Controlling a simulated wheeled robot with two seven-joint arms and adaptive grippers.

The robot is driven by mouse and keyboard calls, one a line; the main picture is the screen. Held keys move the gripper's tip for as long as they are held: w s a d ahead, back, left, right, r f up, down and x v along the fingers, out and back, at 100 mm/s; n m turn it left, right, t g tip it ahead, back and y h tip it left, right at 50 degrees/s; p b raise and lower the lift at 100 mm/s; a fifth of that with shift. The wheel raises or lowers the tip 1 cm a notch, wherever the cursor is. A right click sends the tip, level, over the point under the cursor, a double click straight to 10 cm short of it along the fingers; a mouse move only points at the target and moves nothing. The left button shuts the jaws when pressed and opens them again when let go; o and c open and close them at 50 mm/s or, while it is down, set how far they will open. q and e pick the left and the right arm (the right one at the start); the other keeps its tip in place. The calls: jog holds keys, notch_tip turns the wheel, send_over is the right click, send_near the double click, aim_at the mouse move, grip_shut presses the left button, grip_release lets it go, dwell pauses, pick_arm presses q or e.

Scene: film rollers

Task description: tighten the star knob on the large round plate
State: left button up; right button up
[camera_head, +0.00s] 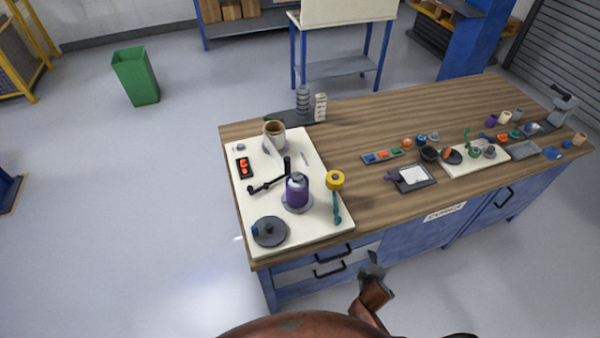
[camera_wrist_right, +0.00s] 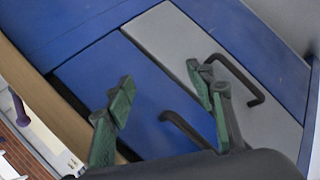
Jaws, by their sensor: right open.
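A dark round plate (camera_head: 270,232) lies at the near left corner of the white board (camera_head: 322,232), with a small dark knob on its top. Its exact shape is too small to tell. My left gripper is not in view.
The wooden bench (camera_head: 360,130) carries a black crank arm (camera_head: 270,185), a yellow roll (camera_head: 335,180), a cup-like roll (camera_head: 274,134) and a red-buttoned box (camera_head: 244,168). Small parts crowd its right side.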

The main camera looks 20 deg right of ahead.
aim_at(300, 181)
jog(key=w+r+n+t+h+p, duration=0.1)
jog(key=w+r+n+t, duration=0.25)
jog(key=r, duration=0.85)
jog(key=w+r+n+t+h+p, duration=0.15)
jog(key=w+r, duration=0.35)
jog(key=r, duration=0.8)
jog(key=w+a+r+n+t+y, duration=0.1)
jog(key=w+a+n+y, duration=0.2)
jog(key=a+n, duration=0.3)
jog(key=w+a+r+n+t+y, duration=0.2)
jog(key=w+a+n+y, duration=0.2)
jog(key=n, duration=0.6)
jog(key=w+a+r+n+t+y, duration=0.1)
jog(key=w+a+r+n+y, duration=0.1)
jog(key=a+n, duration=0.5)
jog(key=shift+w+a+n+t+y+b, duration=0.35)
jog(key=shift+w+a+y, duration=0.3)
jog(key=shift+w+a, duration=0.5)
jog(key=x, duration=0.6)
jog(key=shift+d+f, duration=0.1)
jog(key=shift+f, duration=0.1)
jog(key=shift+w, duration=0.7)
jog(key=shift+c, duration=0.3)
jog(key=shift+a, duration=0.2)
jog(key=c, duration=1.1)
